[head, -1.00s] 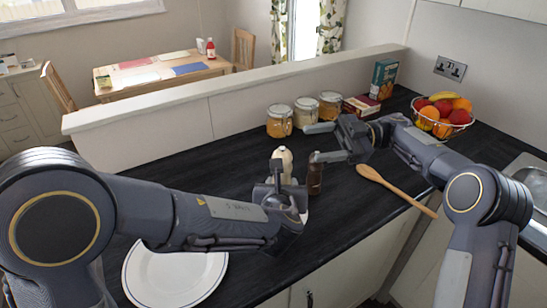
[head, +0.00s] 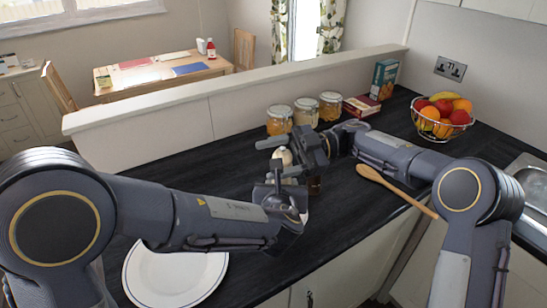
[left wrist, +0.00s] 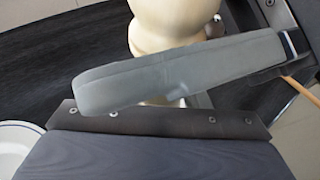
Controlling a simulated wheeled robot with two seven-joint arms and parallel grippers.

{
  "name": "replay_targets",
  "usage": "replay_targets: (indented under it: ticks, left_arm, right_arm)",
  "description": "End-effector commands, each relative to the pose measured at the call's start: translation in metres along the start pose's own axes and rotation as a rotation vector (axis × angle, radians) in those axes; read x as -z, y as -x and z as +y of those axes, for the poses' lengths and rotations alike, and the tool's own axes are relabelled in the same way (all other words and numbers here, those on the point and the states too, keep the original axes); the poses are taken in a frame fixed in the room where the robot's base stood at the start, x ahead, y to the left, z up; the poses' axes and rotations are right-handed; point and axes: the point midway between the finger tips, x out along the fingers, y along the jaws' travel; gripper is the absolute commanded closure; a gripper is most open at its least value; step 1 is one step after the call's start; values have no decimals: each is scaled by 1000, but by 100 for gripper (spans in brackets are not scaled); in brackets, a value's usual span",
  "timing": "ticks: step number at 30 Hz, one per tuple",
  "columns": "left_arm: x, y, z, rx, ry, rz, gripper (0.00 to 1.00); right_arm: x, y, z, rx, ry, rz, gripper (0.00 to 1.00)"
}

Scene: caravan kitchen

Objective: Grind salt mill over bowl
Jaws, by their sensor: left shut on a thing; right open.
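The cream salt mill (head: 283,155) stands on the dark worktop, its lower part hidden behind my grippers. In the left wrist view its pale, rounded body (left wrist: 170,25) is behind a grey finger. My left gripper (head: 280,188) is shut on the mill low down. My right gripper (head: 270,157) is open, its two fingers pointing left at the height of the mill's top; whether they touch it I cannot tell. A dark brown mill (head: 315,186) is mostly hidden behind my right gripper. I see no bowl apart from the wire fruit bowl (head: 443,134) at the right.
A white plate (head: 175,275) with a blue line lies at the front left. A wooden spoon (head: 385,184) lies right of the grippers. Several jars (head: 305,111) and boxes (head: 361,106) stand along the back ledge. A sink (head: 533,185) is at the right edge.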

Motion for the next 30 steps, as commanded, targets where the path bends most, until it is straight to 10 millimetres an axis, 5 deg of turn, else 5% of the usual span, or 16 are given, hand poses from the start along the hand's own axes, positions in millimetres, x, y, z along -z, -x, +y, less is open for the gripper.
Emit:
replay_targets:
  ticks: [9,20,30]
  left_arm:
    - [-1,0,0,0,0,-1,80]
    - [0,0,0,0,0,-1,80]
    - [0,0,0,1,0,-1,80]
  right_arm:
    - [0,-3,0,-1,0,0,40]
    - [0,-2,0,-1,0,0,85]
    - [0,-3,3,-190,-1,-72,85]
